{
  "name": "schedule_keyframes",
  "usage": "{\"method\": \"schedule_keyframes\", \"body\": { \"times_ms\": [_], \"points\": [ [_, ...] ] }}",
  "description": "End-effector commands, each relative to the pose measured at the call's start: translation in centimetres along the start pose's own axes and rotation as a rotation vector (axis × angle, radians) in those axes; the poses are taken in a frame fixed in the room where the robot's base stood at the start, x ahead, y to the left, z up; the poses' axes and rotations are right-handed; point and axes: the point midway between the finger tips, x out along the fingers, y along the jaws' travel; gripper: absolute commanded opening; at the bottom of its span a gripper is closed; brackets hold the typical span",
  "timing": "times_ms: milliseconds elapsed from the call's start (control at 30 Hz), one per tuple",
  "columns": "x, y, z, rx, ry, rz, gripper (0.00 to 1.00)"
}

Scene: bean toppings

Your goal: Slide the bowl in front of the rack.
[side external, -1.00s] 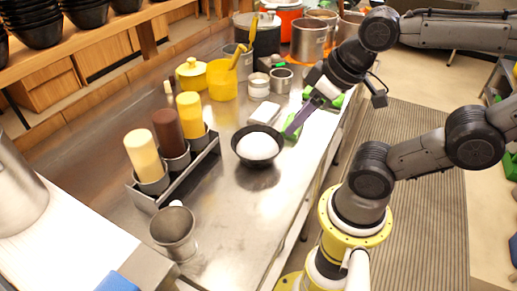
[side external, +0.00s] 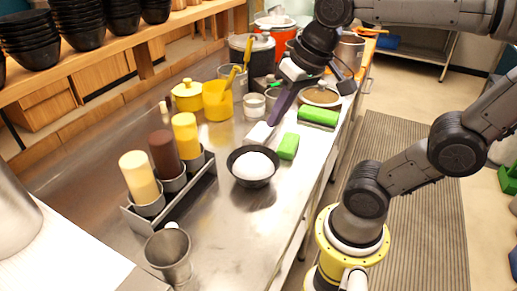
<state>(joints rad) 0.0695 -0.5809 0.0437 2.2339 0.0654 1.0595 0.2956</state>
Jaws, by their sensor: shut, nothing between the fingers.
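The black bowl (side external: 237,173) holds a white mound, perhaps rice (side external: 255,165), and sits upright on the steel counter. The rack (side external: 194,190) is a grey metal holder left of the bowl. It holds a cream bottle (side external: 139,175), a brown bottle (side external: 164,154) and a yellow bottle (side external: 186,136). A strip of bare counter separates bowl and rack. Whether the tips touch anything is unclear.
A green block (side external: 288,146) lies just right of the bowl, with another green item (side external: 318,116) farther back. Yellow pots (side external: 217,101) and a small tin (side external: 255,106) stand behind. A metal cup (side external: 168,255) stands at the front. Counter in front of the bowl is clear.

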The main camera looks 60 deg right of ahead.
Motion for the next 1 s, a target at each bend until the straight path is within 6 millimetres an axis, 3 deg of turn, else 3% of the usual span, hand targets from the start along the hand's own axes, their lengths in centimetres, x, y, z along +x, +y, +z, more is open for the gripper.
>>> {"method": "schedule_keyframes", "body": {
  "times_ms": [267,500,633,800,1000],
  "points": [
    [2.9,1.8,-8.7,0.402,-0.179,0.077,0.00],
    [8.9,7.9,-14.8,0.731,-0.336,0.141,0.00],
    [12.5,12.3,-16.2,0.861,-0.411,0.164,0.00],
    [15.9,16.7,-15.7,0.963,-0.481,0.184,0.00],
    [17.0,18.3,-14.7,1.005,-0.506,0.190,0.00]
  ]
}}
